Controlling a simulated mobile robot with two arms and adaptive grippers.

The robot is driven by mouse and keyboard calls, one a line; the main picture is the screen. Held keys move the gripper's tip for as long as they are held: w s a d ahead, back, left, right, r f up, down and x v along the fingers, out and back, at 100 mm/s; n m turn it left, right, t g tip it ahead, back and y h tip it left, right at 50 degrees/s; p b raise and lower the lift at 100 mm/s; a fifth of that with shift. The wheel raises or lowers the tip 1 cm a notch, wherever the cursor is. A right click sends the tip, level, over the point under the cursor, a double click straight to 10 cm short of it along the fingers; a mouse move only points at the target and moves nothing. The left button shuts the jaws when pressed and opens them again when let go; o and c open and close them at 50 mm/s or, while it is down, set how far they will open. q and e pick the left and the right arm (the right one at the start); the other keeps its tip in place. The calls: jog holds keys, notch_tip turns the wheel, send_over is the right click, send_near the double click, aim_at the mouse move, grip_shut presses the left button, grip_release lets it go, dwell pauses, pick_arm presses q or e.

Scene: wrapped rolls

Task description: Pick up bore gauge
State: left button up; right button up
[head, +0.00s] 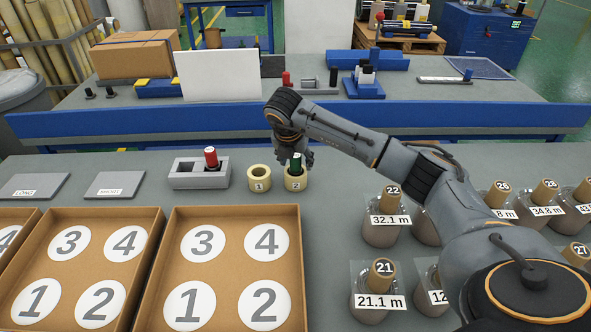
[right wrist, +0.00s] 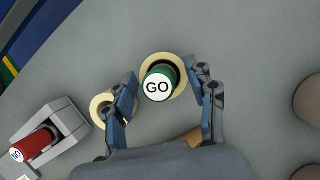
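The green bore gauge (right wrist: 160,82) has a white end marked GO. It stands in the bore of the cream ring marked 2 (head: 296,184), and its green body (head: 296,163) shows above that ring in the head view. My right gripper (right wrist: 163,76) is open above it, one finger on each side, with gaps to the gauge. A red gauge (head: 211,157), its end marked NO in the right wrist view (right wrist: 33,150), sits upright in a grey holder (head: 187,180). My left gripper is not in view.
A cream ring marked 1 (head: 259,178) stands just left of ring 2. Cardboard trays with numbered circles (head: 170,225) lie in front at left. Wrapped rolls with labels (head: 382,232) stand at right. Two flat grey plates (head: 115,182) lie farther left.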

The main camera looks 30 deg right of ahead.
jog(key=c, duration=1.1)
